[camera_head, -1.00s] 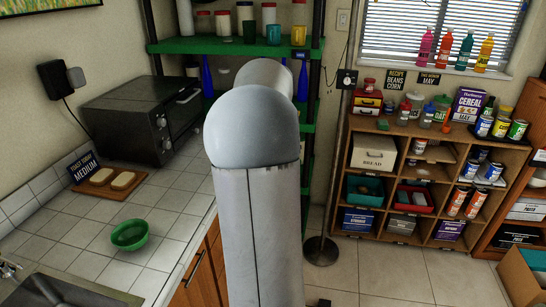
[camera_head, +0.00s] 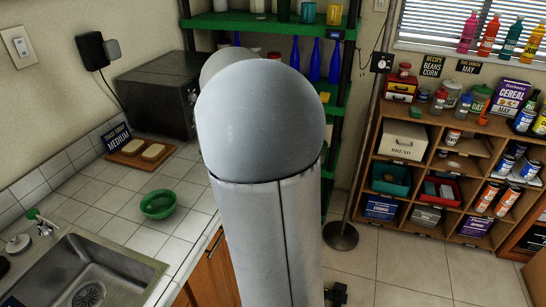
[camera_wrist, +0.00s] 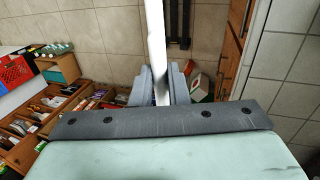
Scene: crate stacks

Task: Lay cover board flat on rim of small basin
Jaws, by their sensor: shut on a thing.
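In the wrist view, my gripper (camera_wrist: 157,84) is shut on a pale, narrow piece (camera_wrist: 154,38) that runs up out of the frame. It looks like the cover board seen edge-on, but its full shape is hidden. A green bowl (camera_head: 158,205), which may be the small basin, stands upright and uncovered on the tiled counter in the head view. My gripper and the held piece are hidden behind my arm in the head view. The wrist view shows the piece over floor tiles, beside the counter.
A metal sink (camera_head: 93,268) is set in the counter at lower left. A wooden board (camera_head: 138,154) with bread slices and a black toaster oven (camera_head: 158,95) stand behind the bowl. A loaded wooden shelf (camera_head: 408,160) stands at right. The counter around the bowl is clear.

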